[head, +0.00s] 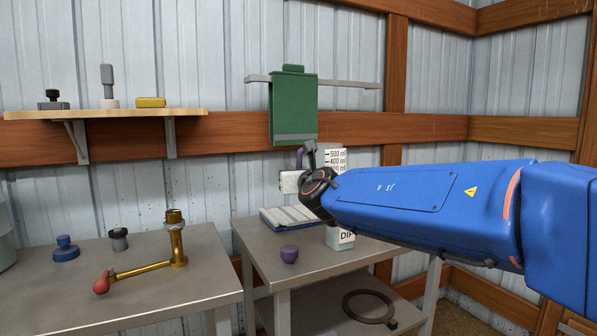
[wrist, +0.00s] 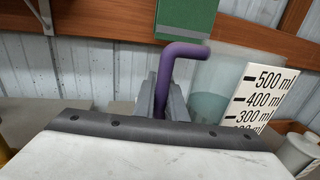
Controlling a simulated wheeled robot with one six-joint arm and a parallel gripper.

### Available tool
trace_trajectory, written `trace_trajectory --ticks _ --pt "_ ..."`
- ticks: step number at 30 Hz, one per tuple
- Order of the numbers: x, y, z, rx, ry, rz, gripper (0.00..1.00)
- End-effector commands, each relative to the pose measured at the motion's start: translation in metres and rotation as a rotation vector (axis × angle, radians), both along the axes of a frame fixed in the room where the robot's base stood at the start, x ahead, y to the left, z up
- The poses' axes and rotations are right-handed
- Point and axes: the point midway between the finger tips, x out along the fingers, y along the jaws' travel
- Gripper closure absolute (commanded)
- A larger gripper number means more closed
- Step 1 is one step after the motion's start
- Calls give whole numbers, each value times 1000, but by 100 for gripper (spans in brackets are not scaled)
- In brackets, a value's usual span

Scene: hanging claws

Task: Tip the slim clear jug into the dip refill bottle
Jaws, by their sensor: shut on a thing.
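My gripper (head: 309,154) is shut on the purple handle (wrist: 165,85) of the slim clear jug (wrist: 208,95). The jug shows pale teal liquid in its lower part and a white scale marked in ml. In the head view the jug (head: 335,158) looks roughly upright, held above the table, its lower part hidden by my arm. The dip refill bottle (head: 346,237), pale with a "DIP" label, stands on the right table below the jug; my arm hides its top. A pale rounded thing (wrist: 301,152) at the wrist view's right edge may be this bottle.
A green clipboard-like panel (head: 293,108) hangs from a rail behind. A brass pipe (head: 172,240) with a red-ended lever stands on the left table.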

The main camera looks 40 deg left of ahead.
Motion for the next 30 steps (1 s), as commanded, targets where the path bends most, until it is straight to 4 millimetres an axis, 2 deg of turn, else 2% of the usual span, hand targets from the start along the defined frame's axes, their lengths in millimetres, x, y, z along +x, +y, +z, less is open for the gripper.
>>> trace_trajectory --ticks 11,30 --pt "-1 -1 2 10 15 -3 100" --pt "-13 6 30 137 251 -3 100"
